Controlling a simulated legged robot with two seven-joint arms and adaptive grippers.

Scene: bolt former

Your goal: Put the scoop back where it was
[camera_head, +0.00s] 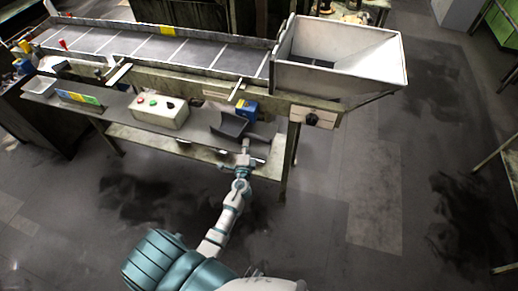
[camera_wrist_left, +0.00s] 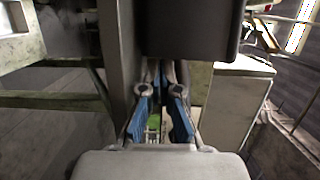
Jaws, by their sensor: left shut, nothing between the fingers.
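The dark grey scoop (camera_head: 231,126) lies on the lower ledge along the front of the conveyor machine, beside a blue item. My left gripper (camera_head: 245,148) is at the front of this ledge, just below and right of the scoop in the head view. My right gripper is out of view.
A white control box (camera_head: 158,111) with buttons sits on the ledge left of the scoop. A blue item (camera_head: 247,108) is just behind the scoop. The large white hopper (camera_head: 338,68) stands above right. A table leg (camera_head: 291,155) is right of my gripper. The right floor is open.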

